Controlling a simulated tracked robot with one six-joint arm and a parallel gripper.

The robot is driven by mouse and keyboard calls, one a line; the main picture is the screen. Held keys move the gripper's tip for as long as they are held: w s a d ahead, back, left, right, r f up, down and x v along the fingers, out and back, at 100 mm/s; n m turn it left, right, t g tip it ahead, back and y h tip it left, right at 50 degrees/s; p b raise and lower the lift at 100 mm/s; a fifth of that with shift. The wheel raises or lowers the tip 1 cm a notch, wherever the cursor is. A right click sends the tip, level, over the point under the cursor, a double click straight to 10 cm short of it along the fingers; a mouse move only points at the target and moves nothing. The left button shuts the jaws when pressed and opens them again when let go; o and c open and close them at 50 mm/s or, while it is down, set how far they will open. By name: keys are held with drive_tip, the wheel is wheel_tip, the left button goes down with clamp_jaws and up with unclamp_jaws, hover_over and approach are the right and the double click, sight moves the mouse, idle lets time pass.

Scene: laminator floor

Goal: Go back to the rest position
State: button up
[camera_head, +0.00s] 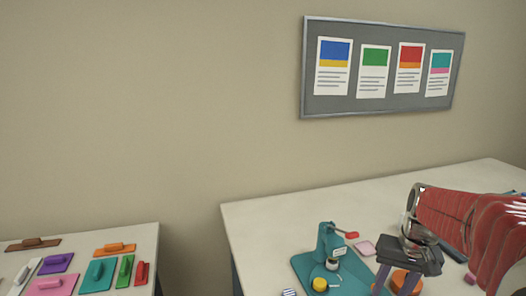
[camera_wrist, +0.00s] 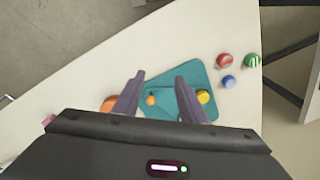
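My gripper (camera_head: 395,284) hangs over the right-hand table in the head view, below my red arm. In the wrist view my gripper (camera_wrist: 159,80) has its two dark fingers spread apart, with nothing held between them. Beyond the fingertips lies the teal base (camera_wrist: 160,74) of a press. In the head view this teal press (camera_head: 326,240) has a red-tipped lever and stands just left of the gripper. Whether the fingers touch anything on the table cannot be told. The lower part of the gripper is cut off by the head view's bottom edge.
A yellow knob (camera_head: 319,284) is on the press base. Red (camera_wrist: 224,60), blue (camera_wrist: 229,81) and green striped (camera_wrist: 251,60) round pieces lie at the table edge. Coloured handled blocks (camera_head: 98,274) fill a separate left table.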

drive_tip(key=s+a+r+n+t, duration=0.1)
drive_tip(key=s+a+r+t, duration=0.1)
drive_tip(key=s+a, duration=0.5)
drive_tip(key=s+a+r+n+t, duration=0.2)
drive_tip(key=s+a+r, duration=0.1)
drive_tip(key=s+a, duration=0.4)
drive_tip(key=shift+s+a+n+h, duration=0.3)
drive_tip(key=shift+s+h, duration=0.1)
drive_tip(key=shift+s, duration=0.65)
